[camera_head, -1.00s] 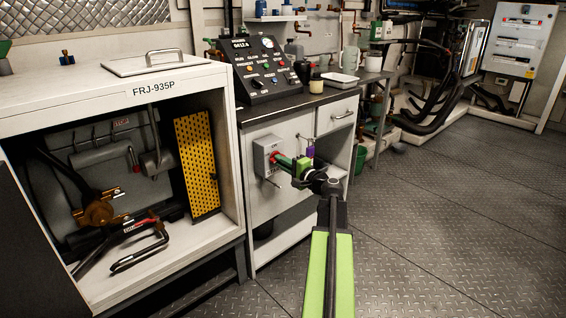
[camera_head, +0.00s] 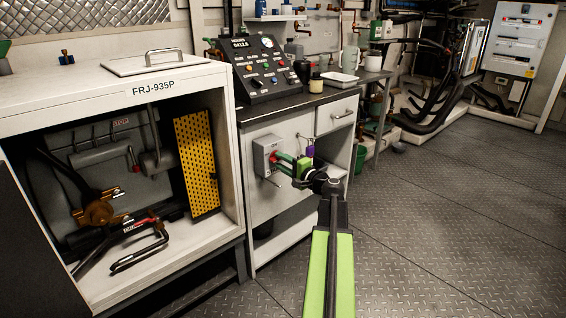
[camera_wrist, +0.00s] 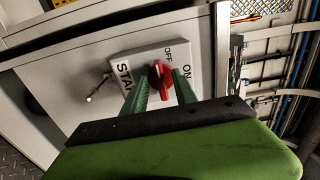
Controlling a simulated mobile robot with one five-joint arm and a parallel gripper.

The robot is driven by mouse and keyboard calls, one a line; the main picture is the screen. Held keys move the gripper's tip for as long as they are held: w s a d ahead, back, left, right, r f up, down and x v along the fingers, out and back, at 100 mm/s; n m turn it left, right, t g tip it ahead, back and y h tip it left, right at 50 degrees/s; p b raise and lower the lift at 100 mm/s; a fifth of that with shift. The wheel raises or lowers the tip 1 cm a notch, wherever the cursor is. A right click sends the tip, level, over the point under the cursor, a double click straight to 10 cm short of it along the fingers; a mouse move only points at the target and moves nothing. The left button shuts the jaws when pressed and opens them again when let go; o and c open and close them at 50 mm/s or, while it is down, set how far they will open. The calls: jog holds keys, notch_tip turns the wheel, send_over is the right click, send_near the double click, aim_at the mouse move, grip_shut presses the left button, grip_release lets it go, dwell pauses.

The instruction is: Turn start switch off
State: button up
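The start switch is a red knob (camera_wrist: 162,80) on a grey box (camera_wrist: 126,66) marked START, OFF and ON. Its handle points roughly toward the OFF mark in the wrist view. In the head view the box (camera_head: 264,152) is on the cabinet front, with the red knob (camera_head: 274,157) partly hidden by my fingers. My gripper (camera_wrist: 161,82) is open, its two green fingers on either side of the knob. The right finger looks very near it; contact is unclear. My gripper also shows in the head view (camera_head: 289,165).
A control panel (camera_head: 262,72) with coloured buttons stands on the cabinet top. A drawer (camera_head: 337,114) and a purple padlock (camera_head: 310,151) are right of the box. A thin metal lever (camera_wrist: 97,90) sticks out beside the box. Floor (camera_head: 450,220) at right is clear.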

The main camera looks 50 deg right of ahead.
jog(key=s+a, duration=0.1)
jog(key=s, duration=1.6)
jog(key=shift+a, duration=0.1)
